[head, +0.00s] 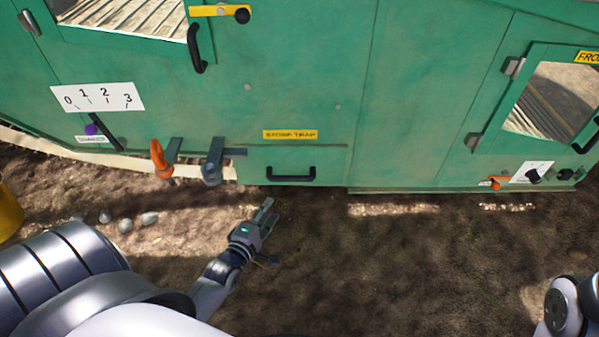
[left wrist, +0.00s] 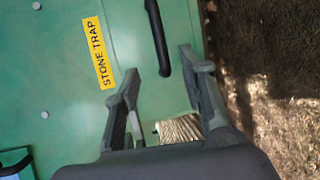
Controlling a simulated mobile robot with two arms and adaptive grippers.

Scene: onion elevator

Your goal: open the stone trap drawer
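The stone trap drawer (head: 330,163) is a green panel low on the green machine, under a yellow STONE TRAP label (head: 290,134). It looks closed. Its black handle (head: 291,174) runs across its lower part. My left gripper (head: 266,213) is below and left of the handle, apart from it. In the left wrist view my gripper (left wrist: 160,75) is open with nothing between its fingers. That view also shows the label (left wrist: 97,50) and the black handle (left wrist: 158,38) beyond the fingertips. My right gripper is not seen; only part of my right arm shows.
A grey latch (head: 212,162) sits at the drawer's left side, with an orange hook-like part (head: 159,160) further left. A numbered scale plate (head: 97,97) and a window door are on the machine. Stones (head: 126,225) and a yellow object (head: 8,212) are at left. Bare soil lies in front.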

